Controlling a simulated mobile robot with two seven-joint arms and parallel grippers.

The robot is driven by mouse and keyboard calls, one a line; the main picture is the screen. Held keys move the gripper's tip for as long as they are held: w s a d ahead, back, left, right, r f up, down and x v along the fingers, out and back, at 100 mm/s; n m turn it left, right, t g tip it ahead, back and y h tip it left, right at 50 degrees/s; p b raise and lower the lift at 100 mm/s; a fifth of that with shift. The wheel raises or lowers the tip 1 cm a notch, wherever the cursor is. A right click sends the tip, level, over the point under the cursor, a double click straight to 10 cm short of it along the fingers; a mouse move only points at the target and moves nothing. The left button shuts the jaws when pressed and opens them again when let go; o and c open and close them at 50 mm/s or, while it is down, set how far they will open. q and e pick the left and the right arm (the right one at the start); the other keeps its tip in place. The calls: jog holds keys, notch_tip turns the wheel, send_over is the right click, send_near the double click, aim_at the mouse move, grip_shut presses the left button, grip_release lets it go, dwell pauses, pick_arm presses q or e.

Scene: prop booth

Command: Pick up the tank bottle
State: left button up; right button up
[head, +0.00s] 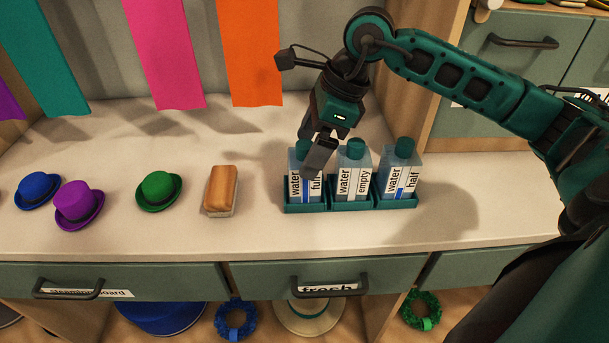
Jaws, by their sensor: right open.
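Three clear bottles with green caps stand upright in a row of green holders (353,206) on the counter. The left bottle (298,188) is labelled "water" and what seems to be "full", partly covered by my gripper. The middle bottle (352,180) reads "water empty" and the right bottle (402,178) reads "water half". I see no label reading "tank". My right gripper (311,150) is open, pointing down at the left bottle's top, with its fingers close to the cap. I cannot tell whether they touch it. My left gripper is not in view.
Green (159,190), purple (78,204) and blue (41,190) hats sit farther left. Counter in front of the bottles is clear. Drawers with dark handles (330,285) are below; coloured strips (165,50) hang behind.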

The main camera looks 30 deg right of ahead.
aim_at(301, 190)
jog(key=x, duration=0.5)
jog(key=shift+d+f, duration=0.1)
jog(key=shift+f, duration=0.05)
jog(key=c, duration=1.2)
